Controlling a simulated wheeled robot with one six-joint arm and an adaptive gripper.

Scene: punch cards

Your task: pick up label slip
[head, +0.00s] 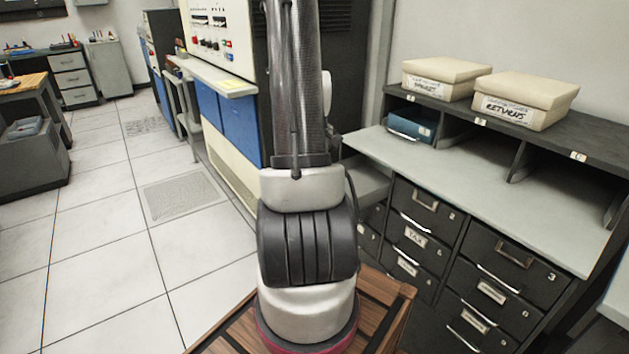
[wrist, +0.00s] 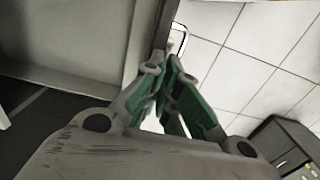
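I cannot single out a loose label slip in either view. White labels sit on the fronts of the dark drawers (head: 516,278) in the head view, one of them the TAX label (head: 416,237). A small pale thing (wrist: 178,40) shows just beyond the tips, too small to name. In the head view my gripper is out of sight.
A grey worktop (head: 470,180) runs above the drawers, with open cubbyholes behind it. Two lidded boxes (head: 445,78) (head: 524,100) stand on the shelf above, and a blue box (head: 412,125) sits in a cubbyhole. Tiled floor (head: 100,250) lies open at the left.

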